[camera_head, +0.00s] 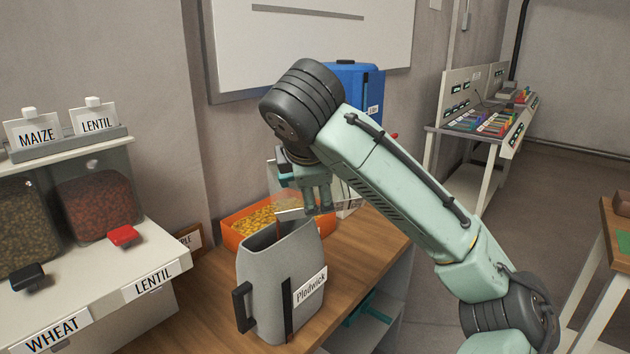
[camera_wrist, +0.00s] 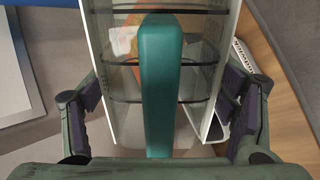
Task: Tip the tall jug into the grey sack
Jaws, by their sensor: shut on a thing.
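The tall jug is clear with dark bands and a teal handle; it fills the middle of the wrist view (camera_wrist: 195,75). My gripper (camera_head: 318,207) is shut on it, with a finger on each side in the wrist view. In the head view the jug (camera_head: 290,213) lies tilted, its mouth end over the open top of the grey sack (camera_head: 262,277). A thin brown streak shows below the mouth, inside the opening.
An orange tray (camera_head: 233,221) of yellow pieces stands behind the sack. A blue container (camera_head: 352,85) stands behind my arm. Maize, lentil and wheat bins (camera_head: 98,205) crowd the left. Bare bench (camera_head: 362,250) lies right of the sack.

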